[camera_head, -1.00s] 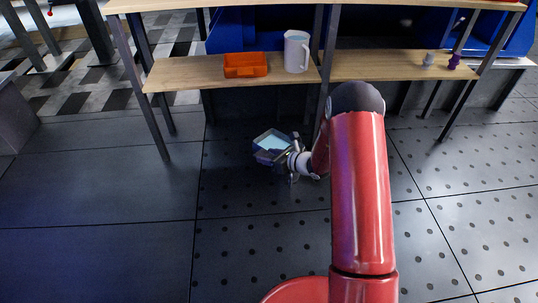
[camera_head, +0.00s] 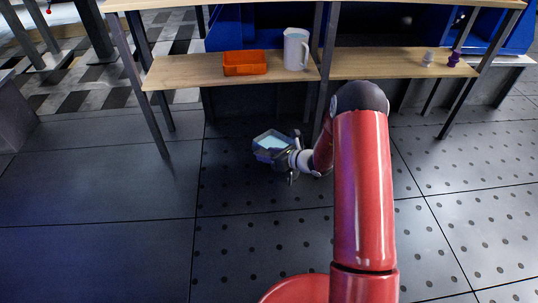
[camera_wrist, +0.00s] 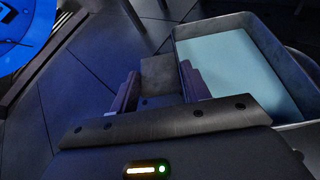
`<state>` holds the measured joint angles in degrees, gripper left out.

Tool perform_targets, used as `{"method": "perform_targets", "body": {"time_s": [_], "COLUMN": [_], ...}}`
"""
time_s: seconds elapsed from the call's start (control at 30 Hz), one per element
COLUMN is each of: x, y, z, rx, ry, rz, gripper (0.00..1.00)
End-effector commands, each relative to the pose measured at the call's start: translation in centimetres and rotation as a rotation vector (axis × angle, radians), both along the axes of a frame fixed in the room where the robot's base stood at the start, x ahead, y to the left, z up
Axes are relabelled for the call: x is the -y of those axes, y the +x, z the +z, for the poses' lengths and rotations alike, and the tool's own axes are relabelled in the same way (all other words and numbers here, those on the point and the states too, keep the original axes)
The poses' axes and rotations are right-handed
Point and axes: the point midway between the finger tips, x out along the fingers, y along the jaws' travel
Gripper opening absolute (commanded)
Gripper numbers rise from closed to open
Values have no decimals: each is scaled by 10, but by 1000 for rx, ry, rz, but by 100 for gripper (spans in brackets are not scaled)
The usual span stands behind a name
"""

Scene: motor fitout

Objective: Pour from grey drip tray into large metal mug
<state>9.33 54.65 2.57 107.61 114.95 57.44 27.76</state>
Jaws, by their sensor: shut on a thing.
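The grey drip tray (camera_head: 265,156) is held above the floor, left of my arm in the head view. Pale blue liquid fills much of its inside. In the wrist view the tray (camera_wrist: 265,38) is at the right, its rim slanting in the picture. My gripper (camera_wrist: 158,84) is shut on the tray at its near side; the exact contact is partly hidden. It also shows in the head view (camera_head: 284,157). A pale grey mug (camera_head: 296,50) with a handle on its right stands upright on the lower shelf, above and apart from the tray.
An orange bin (camera_head: 245,63) sits left of the mug on the wooden shelf (camera_head: 190,70). A small white item (camera_head: 428,57) and a purple one (camera_head: 453,60) stand on the right shelf. Dark table legs stand between. Floor at left is clear.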

Motion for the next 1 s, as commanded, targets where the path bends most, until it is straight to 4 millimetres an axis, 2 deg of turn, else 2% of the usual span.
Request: {"method": "perform_targets", "body": {"time_s": [1.0], "x": [0], "y": [2], "z": [7], "rx": [-28], "ry": [33], "rz": [2], "gripper": [1]}}
